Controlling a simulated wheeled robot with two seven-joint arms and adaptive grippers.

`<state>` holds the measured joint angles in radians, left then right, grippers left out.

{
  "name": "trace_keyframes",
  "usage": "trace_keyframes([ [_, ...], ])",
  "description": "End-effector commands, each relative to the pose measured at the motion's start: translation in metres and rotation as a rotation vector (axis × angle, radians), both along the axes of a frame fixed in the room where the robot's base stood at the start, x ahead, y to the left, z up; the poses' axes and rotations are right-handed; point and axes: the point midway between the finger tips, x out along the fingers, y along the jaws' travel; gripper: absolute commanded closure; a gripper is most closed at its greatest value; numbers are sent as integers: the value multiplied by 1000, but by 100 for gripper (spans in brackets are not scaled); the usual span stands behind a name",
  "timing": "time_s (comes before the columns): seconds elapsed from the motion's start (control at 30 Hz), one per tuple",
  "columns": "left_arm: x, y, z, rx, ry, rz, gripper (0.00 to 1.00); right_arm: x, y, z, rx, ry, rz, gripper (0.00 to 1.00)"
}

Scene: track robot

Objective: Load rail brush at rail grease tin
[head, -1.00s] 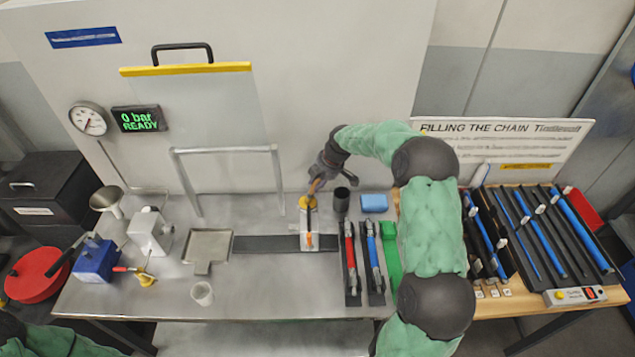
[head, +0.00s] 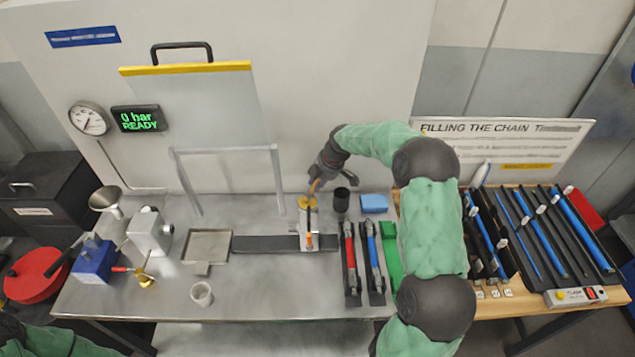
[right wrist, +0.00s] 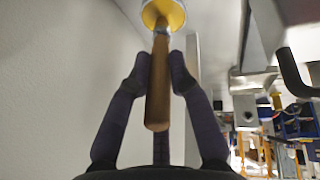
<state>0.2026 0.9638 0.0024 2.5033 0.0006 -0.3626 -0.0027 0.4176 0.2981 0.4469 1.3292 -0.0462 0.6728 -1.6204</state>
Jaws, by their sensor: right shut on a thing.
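My right gripper (head: 316,186) is shut on the wooden handle of the rail brush (right wrist: 158,90), which also shows in the head view (head: 315,187). The handle runs between the fingertips (right wrist: 160,72), with its free end toward the wrist camera. Its metal collar points at the rail grease tin (right wrist: 165,12), a round pale rim with yellow inside. In the head view the tin's yellow top (head: 306,202) sits just below the gripper. The bristles are hidden, so I cannot tell how deep they are in the grease. My left gripper is not in view.
A black cup (head: 341,200) and a blue block (head: 374,203) stand close right of the tin. Red and blue tools (head: 350,255) lie in front. A dark bar (head: 265,244), a shallow tray (head: 208,246) and a white cup (head: 202,294) are to the left.

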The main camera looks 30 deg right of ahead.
Motion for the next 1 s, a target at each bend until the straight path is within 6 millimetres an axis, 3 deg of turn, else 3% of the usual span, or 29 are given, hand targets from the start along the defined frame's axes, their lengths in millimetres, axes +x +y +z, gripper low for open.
trace_keyframes([
  [0.37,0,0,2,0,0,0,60,-1,1,1,1,4,1,100],
  [1.0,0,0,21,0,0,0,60,0,0,46,0,-1,0,100],
])
